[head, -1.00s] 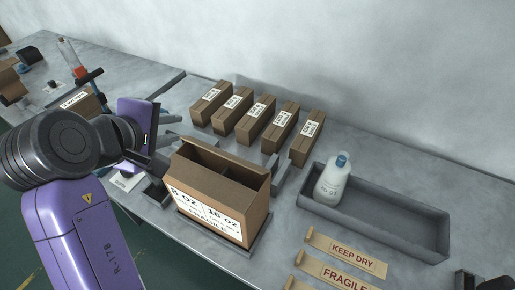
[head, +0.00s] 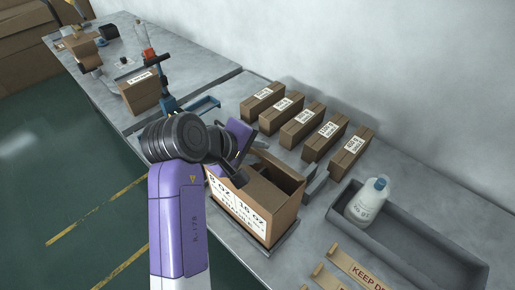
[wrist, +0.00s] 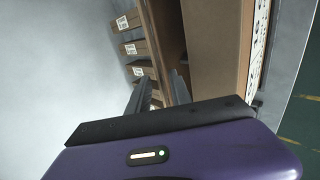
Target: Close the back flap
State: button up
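An open-topped brown cardboard box (head: 283,215) stands on the workbench with a printed white label on its front. Its inside is partly visible, with a divider across it. The back flap (head: 277,163) stands up along the far top edge, leaning. My gripper (wrist: 160,90) is at the box's left end, partly hidden by my arm in the head view. In the wrist view, its two dark fingers are apart, with the narrow brown back panel between or just beyond them. I cannot tell whether either finger touches it.
Several closed, labelled cartons (head: 299,126) stand in a row behind the box. A grey tray (head: 425,250) at right holds a white bottle (head: 367,202) with a blue cap. Another box (head: 140,93) stands at the far left.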

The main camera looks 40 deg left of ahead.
jog(key=shift+w+f, duration=0.1)
grip_shut()
dwell(1.4)
